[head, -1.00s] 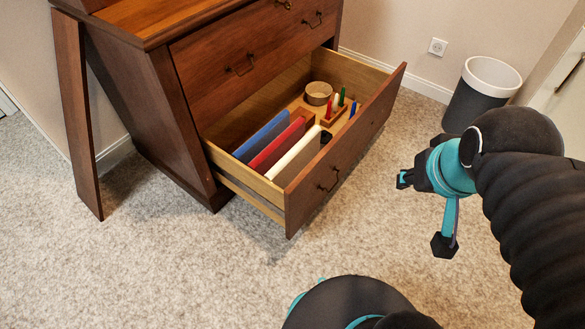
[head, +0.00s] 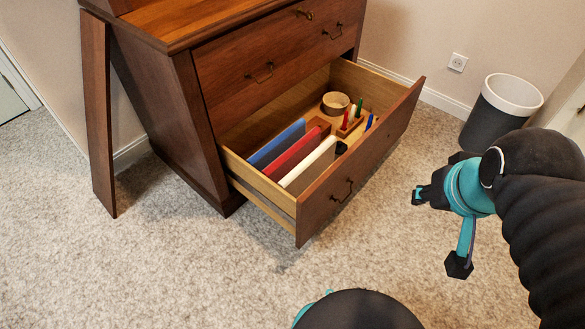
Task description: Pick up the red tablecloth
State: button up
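The red tablecloth (head: 294,153) stands as a flat folded strip inside the open bottom drawer (head: 349,192). It lies between a blue folded cloth (head: 277,143) on its left and a white folded cloth (head: 307,162) on its right. My gripper (head: 438,232) is at the right, outside the drawer and clear of its front. Its two fingers are spread wide apart, and nothing is between them.
The wooden hutch (head: 190,130) stands at the upper left with a leaning panel (head: 98,120) beside it. Behind the cloths are a round bowl (head: 335,103) and a small block with coloured pegs (head: 351,124). A bin (head: 500,110) stands at the right. The carpet in front is clear.

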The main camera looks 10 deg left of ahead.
aim_at(275, 171)
jog(key=z, duration=0.35)
jog(key=k, duration=1)
jog(key=z, duration=1)
jog(key=i, duration=1.3)
jog(key=u, duration=0.3)
jog(key=i, duration=1.45)
jog(key=u, duration=1.75)
jog(key=i, duration=0.9)
jog(key=u, duration=0.85)
